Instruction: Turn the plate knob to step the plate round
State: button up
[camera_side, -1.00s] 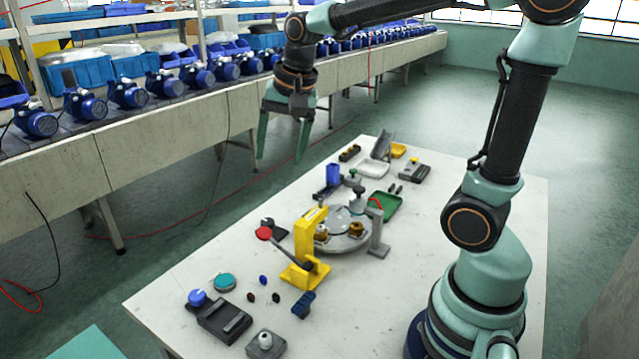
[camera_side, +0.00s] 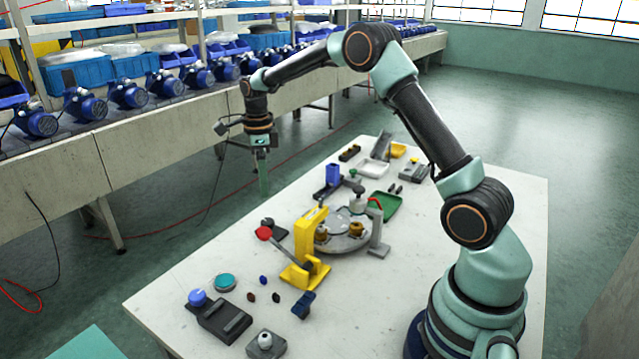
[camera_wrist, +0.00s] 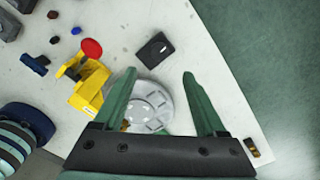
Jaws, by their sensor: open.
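A round grey plate (camera_side: 343,240) stands on the white table, with brass-coloured parts (camera_side: 356,228) on it; it also shows in the wrist view (camera_wrist: 160,96). A blue round knob (camera_side: 198,297) tops a dark box at the table's front left. Which knob turns the plate I cannot tell. My gripper (camera_side: 263,192) hangs above and to the left of the plate in the side view, clear of the table things. In the wrist view my gripper (camera_wrist: 158,78) has its two fingers wide apart with nothing between them, and the left finger covers part of the plate.
A yellow press (camera_side: 307,245) with a red ball handle (camera_side: 264,233) stands at the plate's near side. A grey post (camera_side: 379,238) stands at its right. A green tray (camera_side: 385,205) and small parts lie beyond.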

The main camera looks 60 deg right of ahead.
aim_at(267, 221)
notch_tip(267, 221, down, 11)
jog(key=shift+f, duration=0.1)
dwell(0.3)
grip_shut()
